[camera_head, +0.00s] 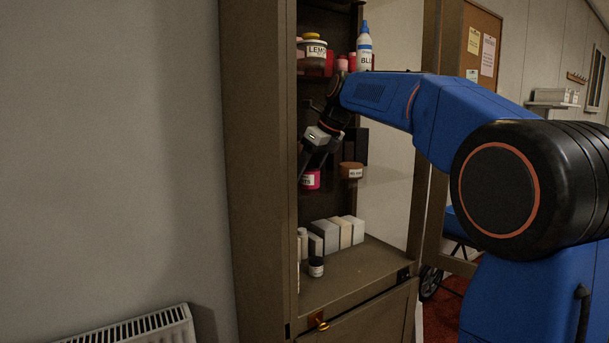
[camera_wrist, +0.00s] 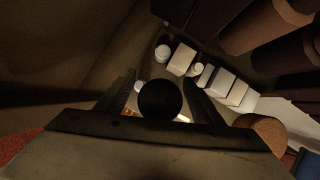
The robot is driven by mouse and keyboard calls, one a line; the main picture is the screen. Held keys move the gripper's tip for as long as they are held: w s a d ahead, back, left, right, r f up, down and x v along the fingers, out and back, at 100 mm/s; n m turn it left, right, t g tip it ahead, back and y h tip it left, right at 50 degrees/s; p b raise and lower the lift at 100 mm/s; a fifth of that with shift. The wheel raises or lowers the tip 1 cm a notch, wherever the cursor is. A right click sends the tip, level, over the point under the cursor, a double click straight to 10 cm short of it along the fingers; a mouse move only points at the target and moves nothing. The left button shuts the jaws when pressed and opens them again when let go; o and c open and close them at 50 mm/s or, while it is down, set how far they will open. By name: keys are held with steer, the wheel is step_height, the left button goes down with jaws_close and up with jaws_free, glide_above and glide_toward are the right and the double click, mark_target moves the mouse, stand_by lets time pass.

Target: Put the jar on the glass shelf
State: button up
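A pink jar with a white label (camera_head: 310,180) is in the cabinet at middle height, just below my gripper in the head view. In the wrist view a round black lid (camera_wrist: 160,98), which looks like this jar's, sits between the two fingers. My gripper (camera_head: 304,166) points down over it, and both fingers show in the wrist view (camera_wrist: 160,82). They look open, with a narrow gap beside the lid. The glass shelf cannot be made out clearly. A brown-lidded jar (camera_head: 352,171) stands to the right at about this level, and its lid shows in the wrist view (camera_wrist: 265,128).
The lower shelf (camera_head: 350,278) holds several pale boxes (camera_head: 325,235) and a dark-lidded white jar (camera_head: 316,267). The cabinet's left side panel (camera_head: 255,170) is close to my gripper.

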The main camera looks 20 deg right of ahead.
mark_target(311, 161)
steer(key=shift+v, duration=3.9)
steer(key=shift+w, duration=0.1)
